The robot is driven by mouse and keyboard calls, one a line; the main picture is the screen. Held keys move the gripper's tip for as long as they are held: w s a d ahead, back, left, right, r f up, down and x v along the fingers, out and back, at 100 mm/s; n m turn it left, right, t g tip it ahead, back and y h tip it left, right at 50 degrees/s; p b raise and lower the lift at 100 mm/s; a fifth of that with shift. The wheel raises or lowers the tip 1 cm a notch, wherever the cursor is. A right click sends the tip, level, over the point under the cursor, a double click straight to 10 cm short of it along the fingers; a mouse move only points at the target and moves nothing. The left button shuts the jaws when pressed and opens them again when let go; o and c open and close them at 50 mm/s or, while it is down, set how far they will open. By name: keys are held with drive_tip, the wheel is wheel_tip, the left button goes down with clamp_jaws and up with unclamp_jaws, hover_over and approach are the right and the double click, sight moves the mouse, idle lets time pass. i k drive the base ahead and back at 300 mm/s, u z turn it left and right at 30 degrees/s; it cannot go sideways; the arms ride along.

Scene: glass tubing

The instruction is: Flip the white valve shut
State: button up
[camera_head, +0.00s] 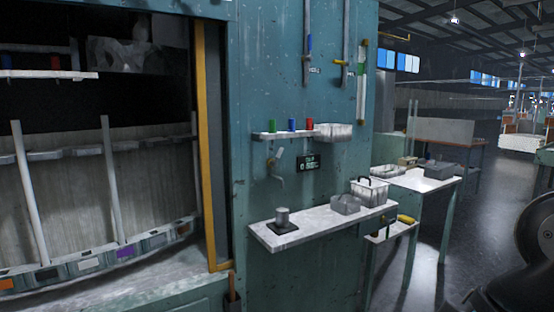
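A small tap with a pale, whitish handle (277,156) is mounted on the teal wall panel, below the left end of a small shelf. The handle stands tilted, its upper end leaning right. A thin curved spout (280,177) hangs under it. The tap is small here, so I cannot tell whether the valve is open or shut. My gripper is not in view. A dark rounded part at the right edge looks like part of my arm, well away from the tap.
A small shelf (270,136) holds green, blue and red items. A black display (308,164) is right of the tap. Below, a white ledge (318,225) carries a metal cup (282,216) on a dark base, a grey box (346,205) and a wire basket (370,190). Open floor lies right.

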sight(274, 164)
drive_tip(key=u, duration=0.6)
drive_tip(key=i, duration=0.35)
drive_tip(key=u, duration=0.65)
drive_tip(key=i, duration=1.2)
drive_tip(key=z, duration=1.2)
drive_tip(key=i, duration=0.25)
drive_tip(key=z, duration=0.1)
